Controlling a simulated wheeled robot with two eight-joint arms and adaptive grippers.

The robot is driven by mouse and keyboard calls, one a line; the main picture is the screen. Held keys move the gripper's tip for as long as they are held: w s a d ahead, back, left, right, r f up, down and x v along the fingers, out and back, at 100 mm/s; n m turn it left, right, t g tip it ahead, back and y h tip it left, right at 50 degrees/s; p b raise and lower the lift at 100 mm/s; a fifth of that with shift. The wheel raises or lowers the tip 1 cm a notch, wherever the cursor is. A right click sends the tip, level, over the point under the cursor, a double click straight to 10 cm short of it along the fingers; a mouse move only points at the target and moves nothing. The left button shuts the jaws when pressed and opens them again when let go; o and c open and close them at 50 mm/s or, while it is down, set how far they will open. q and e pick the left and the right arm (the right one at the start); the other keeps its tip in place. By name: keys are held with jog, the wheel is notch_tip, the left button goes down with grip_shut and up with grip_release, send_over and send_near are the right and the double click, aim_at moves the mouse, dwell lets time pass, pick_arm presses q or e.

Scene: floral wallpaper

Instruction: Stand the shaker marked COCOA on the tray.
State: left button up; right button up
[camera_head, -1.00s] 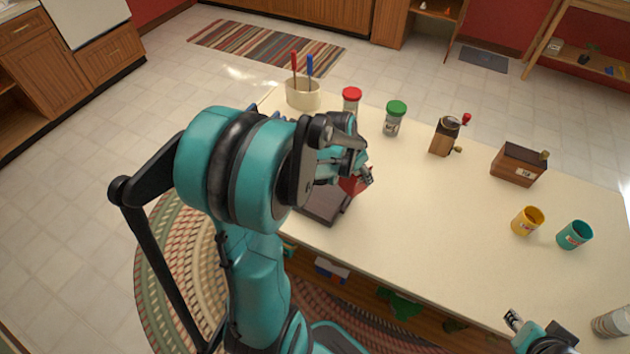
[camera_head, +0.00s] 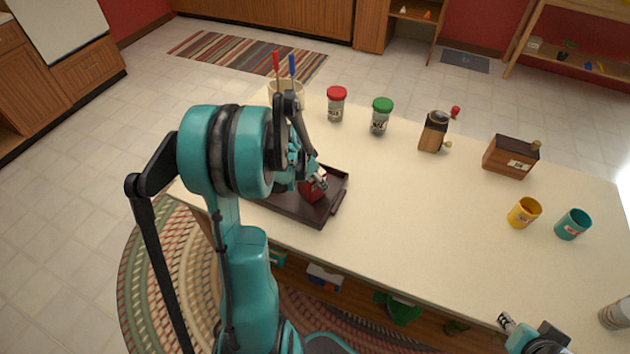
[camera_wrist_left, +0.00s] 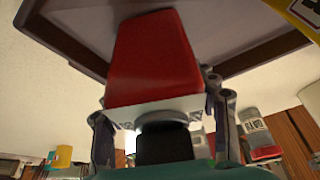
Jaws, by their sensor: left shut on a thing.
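My left gripper (camera_head: 308,178) is shut on a red tapered thing (camera_head: 312,189) over the right part of the dark brown tray (camera_head: 339,200). In the left wrist view the red thing (camera_wrist_left: 155,60) has a white lower edge between the fingers (camera_wrist_left: 160,115); no readable mark shows. I cannot tell whether it touches the tray. A shaker with a red lid (camera_head: 336,106) and a shaker with a green lid (camera_head: 381,119) stand behind the tray; their labels are too small to read. My right gripper (camera_head: 520,330) is at the lower right, its jaws unclear.
A cream holder (camera_head: 283,91) with red and blue handles stands behind my left gripper. A grinder (camera_head: 434,133), a wooden box (camera_head: 510,157), a yellow cup (camera_head: 524,213) and a teal cup (camera_head: 572,225) stand to the right. The middle of the table is clear.

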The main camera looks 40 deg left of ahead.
pick_arm(q)
jog(key=shift+r, duration=0.1)
jog(key=shift+f, duration=0.2)
jog(key=o, duration=1.3)
jog(key=shift+r, duration=0.1)
jog(key=shift+r, duration=0.2)
jog(key=p+v, duration=0.4)
jog(key=v, duration=0.7)
jog(key=shift+s+r+p, duration=0.2)
jog(key=shift+r+p, duration=0.05)
jog(key=shift+p, duration=0.15)
jog(key=s+d+r+t, duration=0.1)
jog(key=s+d+r, duration=0.1)
jog(key=d, duration=0.6)
jog(key=s+d+r+n+t, duration=0.1)
jog(key=s+d+r, duration=0.2)
jog(key=d, duration=0.5)
jog(key=s+d+r, duration=0.3)
jog(key=d, duration=0.6)
jog(key=shift+n+t+y, duration=0.3)
jog(key=shift+n+t, duration=0.1)
